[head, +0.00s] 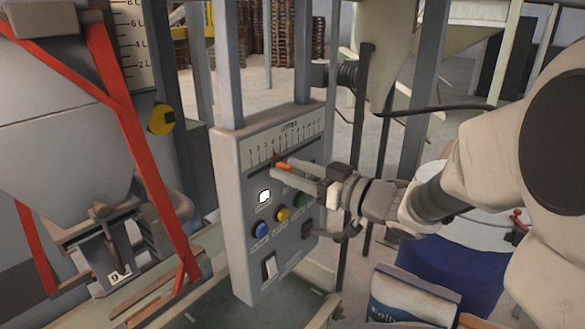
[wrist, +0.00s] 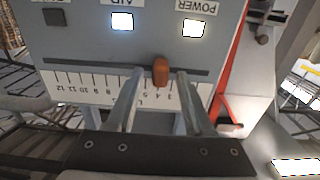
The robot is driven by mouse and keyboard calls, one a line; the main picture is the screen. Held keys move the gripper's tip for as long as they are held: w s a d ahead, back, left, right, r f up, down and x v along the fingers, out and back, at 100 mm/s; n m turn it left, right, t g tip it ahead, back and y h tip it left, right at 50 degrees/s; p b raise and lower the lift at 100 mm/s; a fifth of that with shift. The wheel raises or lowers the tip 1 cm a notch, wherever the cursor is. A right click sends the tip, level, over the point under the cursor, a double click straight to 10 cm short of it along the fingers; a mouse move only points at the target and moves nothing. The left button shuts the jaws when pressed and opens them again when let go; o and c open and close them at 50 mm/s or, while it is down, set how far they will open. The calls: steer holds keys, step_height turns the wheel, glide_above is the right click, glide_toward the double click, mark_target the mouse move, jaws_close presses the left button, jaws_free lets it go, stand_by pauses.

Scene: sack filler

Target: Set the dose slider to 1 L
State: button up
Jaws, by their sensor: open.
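The orange dose slider knob (wrist: 161,72) sits in a dark slot on the grey control panel (head: 240,190). In the wrist view the panel appears upside down, and the knob stands near the 4 mark of the litre scale (wrist: 85,88). The low numbers lie to its right there, partly hidden by a finger. My gripper (wrist: 160,76) is open, with one finger on each side of the knob and a gap on both sides. In the head view my gripper (head: 280,169) reaches the panel from the right, and the orange knob (head: 284,166) shows at its fingers.
Below the slot are a lit white indicator (head: 265,196), blue (head: 261,230) and yellow (head: 282,214) buttons, and a white rocker switch (head: 269,266). A red-framed hopper (head: 60,150) stands left of the panel. A blue drum (head: 445,265) stands at lower right.

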jaws_close()
stand_by(1.3)
